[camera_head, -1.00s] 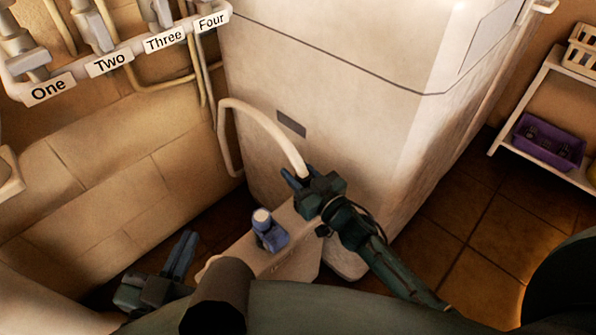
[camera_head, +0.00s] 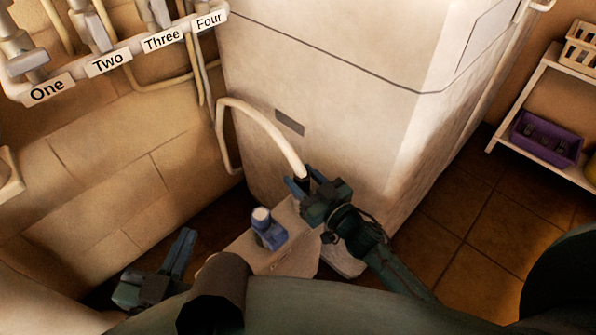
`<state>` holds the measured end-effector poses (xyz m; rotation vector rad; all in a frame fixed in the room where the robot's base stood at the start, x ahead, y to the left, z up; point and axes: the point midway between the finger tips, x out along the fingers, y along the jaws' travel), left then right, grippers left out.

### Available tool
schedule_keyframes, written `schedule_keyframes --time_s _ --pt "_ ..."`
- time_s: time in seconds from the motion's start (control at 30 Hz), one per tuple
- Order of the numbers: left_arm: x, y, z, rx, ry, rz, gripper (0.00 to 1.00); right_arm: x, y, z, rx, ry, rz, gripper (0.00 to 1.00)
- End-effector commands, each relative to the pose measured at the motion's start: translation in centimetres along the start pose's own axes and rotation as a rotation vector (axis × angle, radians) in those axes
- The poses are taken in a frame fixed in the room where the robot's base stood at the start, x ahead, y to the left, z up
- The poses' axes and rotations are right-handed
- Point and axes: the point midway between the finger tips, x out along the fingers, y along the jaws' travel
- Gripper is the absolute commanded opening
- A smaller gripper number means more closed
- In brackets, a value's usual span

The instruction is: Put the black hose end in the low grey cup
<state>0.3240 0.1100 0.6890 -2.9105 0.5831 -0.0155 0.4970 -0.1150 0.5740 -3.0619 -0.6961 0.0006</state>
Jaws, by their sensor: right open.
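A pale hose (camera_head: 262,120) arches from the wall side across the front of the white cabinet. Its black end (camera_head: 305,182) hangs down between the blue fingers of my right gripper (camera_head: 305,183). The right gripper is open, with the hose end between its fingers; contact cannot be made out. My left gripper (camera_head: 184,240) is low at the left, apart from the hose, with nothing visible in it; its fingers look close together. I cannot pick out the low grey cup with certainty.
A blue fitting with a white top (camera_head: 268,230) stands on a pale ledge (camera_head: 290,250) left of my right gripper. The white cabinet (camera_head: 330,75) rises behind. Labelled valves (camera_head: 108,62) line the wall. A shelf with a purple tray (camera_head: 546,140) stands right.

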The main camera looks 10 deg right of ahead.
Motion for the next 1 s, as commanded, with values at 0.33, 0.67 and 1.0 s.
schedule_keyframes --time_s 0.33,0.67,1.0 --pt "0.0 -0.2 -1.1 0.0 0.0 0.0 0.0 -2.9 0.0 -0.1 0.0 -0.001 0.0 0.42" --pt "-0.1 -0.3 -2.0 0.0 0.0 0.0 0.0 -5.5 0.0 -0.1 0.0 -0.002 0.0 0.42" --pt "-0.1 -0.5 -2.8 0.0 0.0 0.0 0.0 -8.1 0.0 -0.1 0.0 -0.001 0.0 0.42"
